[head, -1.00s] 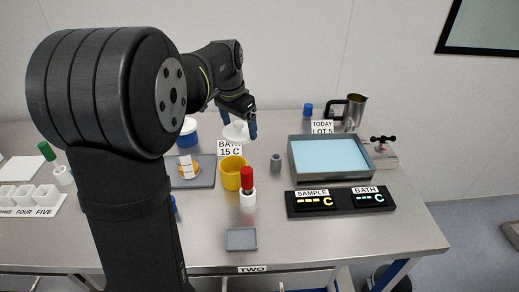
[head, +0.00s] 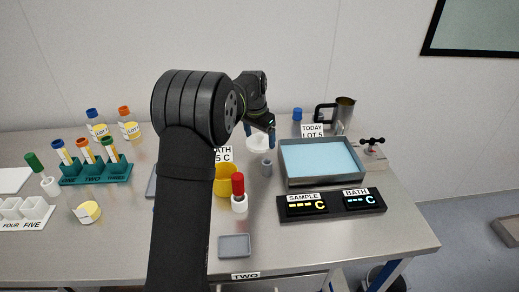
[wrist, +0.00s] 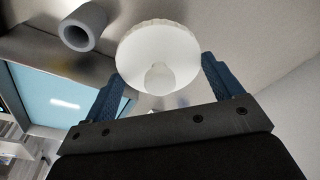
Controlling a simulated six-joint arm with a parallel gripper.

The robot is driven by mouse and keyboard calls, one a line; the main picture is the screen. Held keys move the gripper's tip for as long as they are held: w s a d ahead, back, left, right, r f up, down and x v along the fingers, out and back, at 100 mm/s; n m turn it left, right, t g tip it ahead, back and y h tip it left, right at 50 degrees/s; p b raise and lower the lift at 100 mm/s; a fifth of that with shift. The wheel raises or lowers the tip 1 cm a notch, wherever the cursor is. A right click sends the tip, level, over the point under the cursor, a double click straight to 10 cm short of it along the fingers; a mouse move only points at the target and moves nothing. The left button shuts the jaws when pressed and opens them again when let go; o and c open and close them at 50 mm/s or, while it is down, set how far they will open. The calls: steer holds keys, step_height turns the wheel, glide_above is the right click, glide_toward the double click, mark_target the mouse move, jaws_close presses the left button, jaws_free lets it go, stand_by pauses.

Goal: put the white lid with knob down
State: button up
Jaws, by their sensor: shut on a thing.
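The white lid with knob (head: 258,144) is at the back middle of the bench, just behind a small grey cylinder (head: 267,168). My gripper (head: 259,130) is over it, shut on it. In the wrist view the round lid (wrist: 150,45) shows with its pale knob (wrist: 160,78) towards me, between the two blue fingers (wrist: 160,80). I cannot tell whether the lid touches the bench or hangs just above it.
The grey bath tray (head: 284,168) with blue liquid stands right of the lid, a steel jug (head: 344,115) behind it. A yellow cup (head: 226,181) and red-capped vial (head: 239,192) are in front. My arm hides the bench left of them.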

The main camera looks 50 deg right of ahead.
mark_target(259, 142)
steer(key=shift+f, duration=2.55)
steer(key=shift+f, duration=0.15)
steer(key=o, duration=0.8)
steer(key=r, duration=0.4)
steer(key=a+r, duration=0.1)
steer(key=r, duration=0.7)
steer(key=shift+a+r, duration=0.15)
steer(key=shift+a, duration=0.25)
